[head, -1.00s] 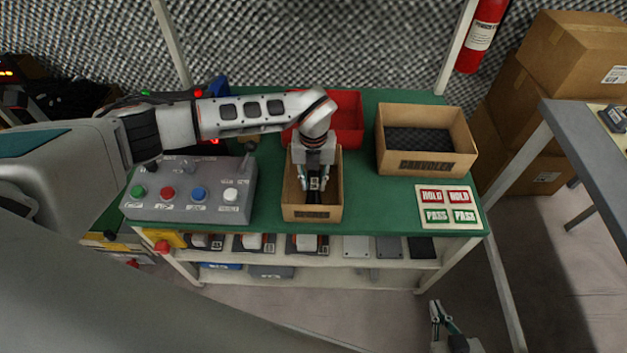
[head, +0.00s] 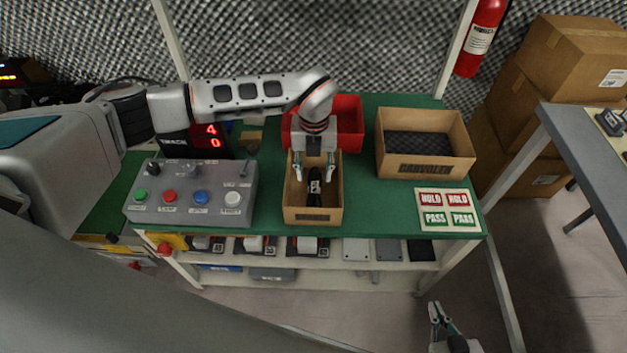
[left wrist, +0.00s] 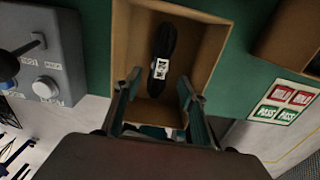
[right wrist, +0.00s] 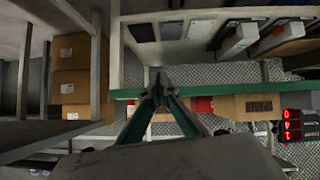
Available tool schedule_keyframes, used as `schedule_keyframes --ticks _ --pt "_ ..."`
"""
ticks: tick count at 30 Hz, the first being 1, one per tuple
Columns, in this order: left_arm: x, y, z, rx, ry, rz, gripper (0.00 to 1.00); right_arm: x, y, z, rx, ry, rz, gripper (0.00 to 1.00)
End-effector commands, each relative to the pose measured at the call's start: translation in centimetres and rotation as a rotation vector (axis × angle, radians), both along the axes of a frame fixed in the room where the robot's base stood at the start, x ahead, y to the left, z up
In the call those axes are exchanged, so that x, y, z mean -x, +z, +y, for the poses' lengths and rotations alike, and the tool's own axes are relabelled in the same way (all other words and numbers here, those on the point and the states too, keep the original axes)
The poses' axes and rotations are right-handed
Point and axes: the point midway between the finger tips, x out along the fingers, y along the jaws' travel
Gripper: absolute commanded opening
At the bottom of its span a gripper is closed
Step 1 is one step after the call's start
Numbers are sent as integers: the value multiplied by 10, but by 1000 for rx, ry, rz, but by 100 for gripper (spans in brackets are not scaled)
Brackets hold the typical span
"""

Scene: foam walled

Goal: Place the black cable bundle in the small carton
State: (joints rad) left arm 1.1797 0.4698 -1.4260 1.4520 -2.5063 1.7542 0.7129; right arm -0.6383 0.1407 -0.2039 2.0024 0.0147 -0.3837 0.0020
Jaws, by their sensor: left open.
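The black cable bundle (head: 315,195) with a white label lies inside the small carton (head: 312,216) on the green bench top. In the left wrist view, the bundle (left wrist: 163,50) lies lengthwise inside the carton (left wrist: 212,45), near the middle of its floor. My left gripper (head: 314,172) is open and empty above the carton, its fingers apart and clear of the bundle. It also shows open in the left wrist view (left wrist: 159,86). My right gripper (head: 437,315) is low in front of the bench, away from the carton. Its fingertips meet with nothing between them in the right wrist view (right wrist: 158,88).
A grey button box (head: 190,193) stands left of the small carton. A red bin (head: 350,115) is behind it. A larger carton (head: 425,168) stands to the right, with a HOLD/PASS card (head: 448,210) in front. Bare green bench lies between the cartons.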

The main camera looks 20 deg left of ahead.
Motion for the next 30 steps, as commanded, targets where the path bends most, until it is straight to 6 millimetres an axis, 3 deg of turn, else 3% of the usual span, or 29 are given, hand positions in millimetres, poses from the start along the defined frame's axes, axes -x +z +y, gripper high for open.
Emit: schedule_keyframes --ticks 3,10,30 --pt "-1 27 0 -1 0 -4 41 0 3 2 -5 2 1 0" --pt "0 56 0 0 0 -1 41 5 -2 3 -7 2 13 0" --pt "1 61 -1 4 -2 2 41 3 1 2 -8 -1 9 0"
